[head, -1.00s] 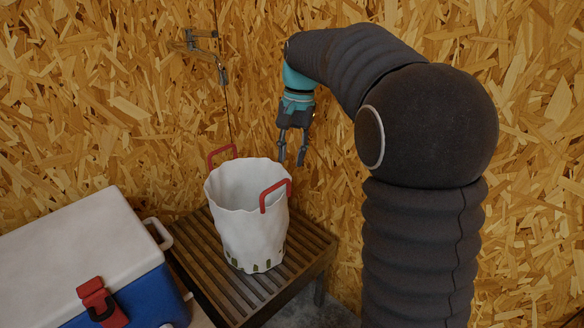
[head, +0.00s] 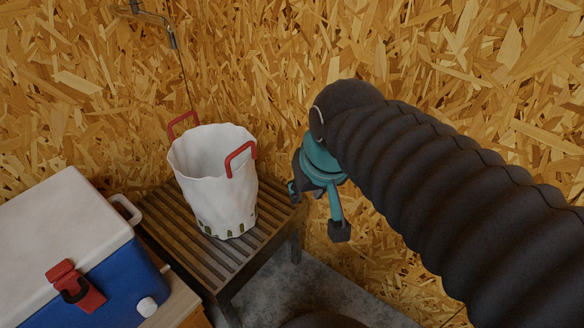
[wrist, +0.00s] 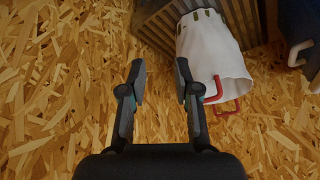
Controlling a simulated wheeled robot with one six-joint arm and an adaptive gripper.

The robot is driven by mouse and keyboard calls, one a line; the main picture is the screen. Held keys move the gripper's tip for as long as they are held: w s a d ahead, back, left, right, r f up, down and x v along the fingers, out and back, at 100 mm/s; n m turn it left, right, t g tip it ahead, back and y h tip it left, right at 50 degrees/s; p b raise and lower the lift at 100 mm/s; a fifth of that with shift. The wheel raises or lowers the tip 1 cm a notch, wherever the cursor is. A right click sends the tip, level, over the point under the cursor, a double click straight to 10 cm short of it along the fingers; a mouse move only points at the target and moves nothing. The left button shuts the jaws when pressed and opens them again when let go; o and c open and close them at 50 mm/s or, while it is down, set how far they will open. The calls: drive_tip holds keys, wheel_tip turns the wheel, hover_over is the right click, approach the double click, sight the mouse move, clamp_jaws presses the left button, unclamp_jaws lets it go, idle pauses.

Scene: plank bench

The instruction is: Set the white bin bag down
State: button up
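The white bin bag (head: 222,196) stands upright and open-topped on the dark slatted bench (head: 262,240), with two red handles at its rim. It also shows in the wrist view (wrist: 212,52), upside down, at the upper right. My gripper (head: 318,205) is to the right of the bag in the head view, apart from it, partly hidden by my arm. In the wrist view my gripper (wrist: 159,82) has its two fingers spread with nothing between them. One red handle (wrist: 214,90) appears just right of the right finger.
A blue and white cooler (head: 112,277) with a red latch stands left of the bench. A chipboard wall (head: 270,60) rises close behind, with a metal bracket (head: 150,15) on it. Bare grey floor (head: 345,292) shows right of the bench.

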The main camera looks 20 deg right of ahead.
drive_tip(key=s+f, duration=0.2)
drive_tip(key=shift+s+d+f+n+t, duration=0.1)
drive_tip(key=shift+s+d+n+t, duration=0.05)
drive_tip(key=shift+s+n+t, duration=0.2)
idle(0.4)
